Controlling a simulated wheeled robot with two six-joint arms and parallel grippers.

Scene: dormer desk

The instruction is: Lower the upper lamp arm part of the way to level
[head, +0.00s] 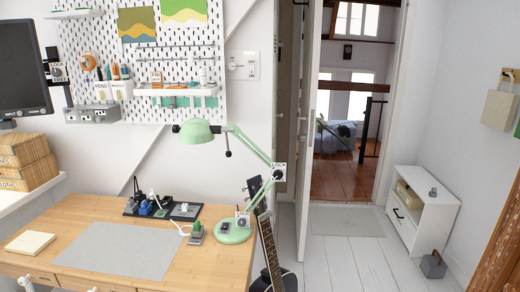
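A pale green desk lamp stands on the right end of the wooden desk (130,215), on its round base (236,237). The upper lamp arm (252,146) rises from the elbow up and to the left, clearly sloped, not level. The green lamp shade (196,131) is at its far end, facing down. A dark knob (228,153) hangs below the upper arm near the shade. Neither of my grippers is in view.
A black tray (160,208) of small items and a small green-topped object (197,232) sit left of the lamp base. A grey mat (118,250) covers the desk's middle.

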